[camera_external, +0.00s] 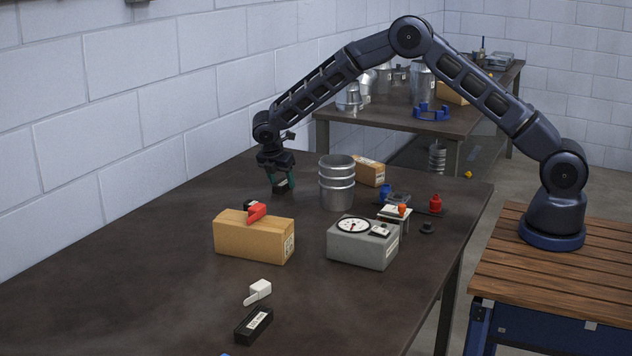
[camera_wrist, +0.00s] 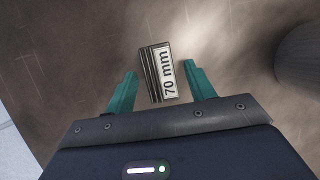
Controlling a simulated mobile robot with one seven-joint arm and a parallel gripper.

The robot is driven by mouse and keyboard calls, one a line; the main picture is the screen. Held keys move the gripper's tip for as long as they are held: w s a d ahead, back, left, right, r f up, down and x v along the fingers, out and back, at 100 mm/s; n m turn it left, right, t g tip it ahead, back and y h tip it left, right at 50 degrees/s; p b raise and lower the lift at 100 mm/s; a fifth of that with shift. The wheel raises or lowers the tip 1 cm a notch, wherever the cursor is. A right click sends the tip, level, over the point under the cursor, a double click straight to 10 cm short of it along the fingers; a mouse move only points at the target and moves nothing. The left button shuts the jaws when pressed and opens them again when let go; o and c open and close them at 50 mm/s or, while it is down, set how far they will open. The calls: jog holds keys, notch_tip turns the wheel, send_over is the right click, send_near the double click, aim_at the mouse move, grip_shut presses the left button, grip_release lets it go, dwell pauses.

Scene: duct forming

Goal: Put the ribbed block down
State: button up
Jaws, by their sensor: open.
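The ribbed block (camera_wrist: 157,72) is dark and ridged along one side, with a white "70 mm" label. In the wrist view it sits between the two teal fingers of my gripper (camera_wrist: 162,82), with a visible gap on each side. My gripper is open and points down at the table (camera_external: 150,250). In the external view my gripper (camera_external: 280,182) is over the far left part of the table, near the wall, and the block is small and partly hidden at its fingertips. The block appears to rest on the tabletop.
A stack of metal cups (camera_external: 337,182) stands right of my gripper. A grey gauge box (camera_external: 362,247) stands farther right. The table left of my gripper is clear up to the wall.

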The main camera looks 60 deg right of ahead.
jog(key=v, duration=1.1)
jog(key=s+d+r+m+y, duration=0.1)
jog(key=s+d+r+m, duration=0.1)
jog(key=s+r, duration=0.5)
jog(key=s+d+r+m, duration=0.2)
jog(key=s+r, duration=0.3)
jog(key=r, duration=0.4)
jog(key=s+d+r+m+t+y, duration=0.1)
jog(key=s+d+r+m, duration=0.15)
jog(key=s+r, duration=0.4)
jog(key=s+d+r+m+t, duration=0.1)
jog(key=s+r+m, duration=0.25)
jog(key=s, duration=0.65)
jog(key=s+d+f+m+t+y, duration=0.1)
jog(key=s+m, duration=0.3)
jog(key=s, duration=1.2)
jog(key=s+d+f+m+t+y, duration=0.1)
jog(key=s+m, duration=0.3)
jog(key=s, duration=1.2)
jog(key=shift+d+t, duration=0.3)
jog(key=shift+d, duration=0.4)
jog(key=shift+o, duration=0.5)
jog(key=shift+f, duration=0.1)
